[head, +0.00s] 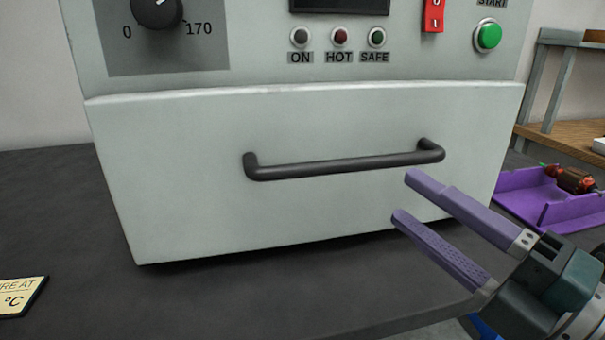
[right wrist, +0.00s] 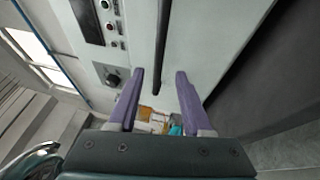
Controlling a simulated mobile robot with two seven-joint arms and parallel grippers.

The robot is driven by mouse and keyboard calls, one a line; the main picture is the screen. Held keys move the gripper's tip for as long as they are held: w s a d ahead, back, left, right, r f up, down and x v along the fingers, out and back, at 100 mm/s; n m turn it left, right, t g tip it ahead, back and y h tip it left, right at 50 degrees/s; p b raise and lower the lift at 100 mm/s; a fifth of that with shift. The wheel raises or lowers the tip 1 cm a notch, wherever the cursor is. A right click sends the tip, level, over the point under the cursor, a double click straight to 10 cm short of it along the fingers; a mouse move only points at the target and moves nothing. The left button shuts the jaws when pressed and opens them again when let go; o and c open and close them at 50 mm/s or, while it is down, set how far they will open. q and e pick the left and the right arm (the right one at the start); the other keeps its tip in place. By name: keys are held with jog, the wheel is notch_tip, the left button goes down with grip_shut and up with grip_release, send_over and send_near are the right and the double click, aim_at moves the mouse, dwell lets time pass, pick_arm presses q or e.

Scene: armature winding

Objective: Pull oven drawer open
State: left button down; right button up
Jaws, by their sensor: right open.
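The oven drawer (head: 200,220) is a pale grey front panel below the control panel, and it looks shut. Its dark bar handle (head: 345,166) runs across the front. My right gripper (head: 402,197) has purple fingers, open and empty, in front of the drawer near the handle's right end and a little below it. No contact with the handle shows. My left gripper is in neither view.
Above the drawer are a dial (head: 157,10), indicator lamps (head: 339,37), a red switch (head: 433,15) and a green start button (head: 488,36). A purple tray (head: 520,200) with a wound part (head: 574,180) stands at right. A yellow sign (head: 20,296) lies at left. The dark tabletop (head: 250,290) before the drawer is clear.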

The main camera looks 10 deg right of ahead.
aim_at(365, 168)
jog(key=x, duration=0.8)
jog(key=shift+w+a+r, duration=0.15)
jog(key=shift+w, duration=0.25)
grip_shut()
dwell(0.9)
